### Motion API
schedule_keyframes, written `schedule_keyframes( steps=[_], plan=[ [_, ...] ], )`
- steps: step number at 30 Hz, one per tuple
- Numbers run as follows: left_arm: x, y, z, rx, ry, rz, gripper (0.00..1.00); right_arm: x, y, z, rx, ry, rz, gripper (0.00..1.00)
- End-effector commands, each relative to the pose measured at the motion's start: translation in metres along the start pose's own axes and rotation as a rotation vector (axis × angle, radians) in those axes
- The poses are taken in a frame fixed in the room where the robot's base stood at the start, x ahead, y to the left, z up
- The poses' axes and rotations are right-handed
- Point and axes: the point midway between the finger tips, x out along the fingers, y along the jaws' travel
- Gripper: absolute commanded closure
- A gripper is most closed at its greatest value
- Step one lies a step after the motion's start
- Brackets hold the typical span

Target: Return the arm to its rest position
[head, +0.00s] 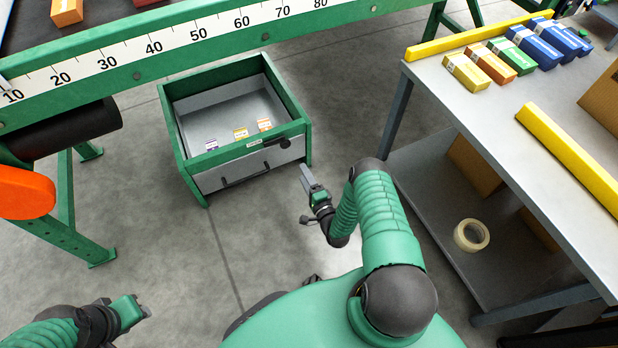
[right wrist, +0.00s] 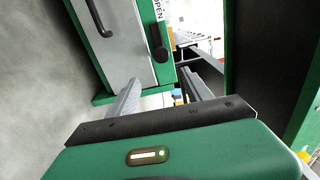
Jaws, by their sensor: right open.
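My right gripper (head: 310,180) is open and empty, in front of the right front corner of the green-framed drawer unit (head: 178,150). In the right wrist view my right gripper (right wrist: 160,82) shows two grey fingers apart with nothing between them. Beyond them are the grey drawer front, its bar handle (right wrist: 98,16) and a dark latch (right wrist: 158,42). My right arm is bent, reaching forward from my green body. My left gripper (head: 136,308) is low at the lower left, apart from everything; its jaw opening is unclear.
The open-topped drawer unit holds small labelled cards (head: 241,133). A green conveyor frame with a number scale (head: 185,38) crosses the back. At right, a grey table (head: 490,115) carries coloured boxes and yellow rails; tape (head: 471,235) lies on its lower shelf. Floor at centre left is clear.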

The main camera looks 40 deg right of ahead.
Motion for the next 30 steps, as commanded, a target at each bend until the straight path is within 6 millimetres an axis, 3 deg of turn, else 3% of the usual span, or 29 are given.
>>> schedule_keyframes(
  steps=[3, 7, 21, 23, 26, 30],
  plan=[
    [-0.012, 0.0, -0.003, 0.0, 0.0, 0.0, 0.64, -0.023, -0.002, 0.0, 0.001, 0.001, 0.003, 0.42],
    [-0.014, 0.0, -0.003, 0.0, 0.0, 0.0, 0.64, -0.035, 0.0, 0.0, 0.001, 0.0, 0.002, 0.42],
    [-0.013, 0.0, -0.003, 0.0, 0.0, 0.0, 0.64, -0.035, 0.001, 0.0, -0.003, -0.002, 0.003, 0.42],
    [-0.013, 0.0, -0.003, 0.0, 0.0, 0.0, 0.64, -0.027, -0.003, 0.001, -0.029, -0.015, 0.018, 0.42],
    [-0.013, 0.0, -0.003, 0.0, 0.0, 0.0, 0.64, 0.003, -0.018, 0.009, -0.151, -0.073, 0.097, 0.42],
    [-0.013, 0.0, -0.003, 0.0, 0.0, 0.0, 0.64, 0.048, -0.057, 0.037, -0.459, -0.219, 0.289, 0.42]
  ],
)
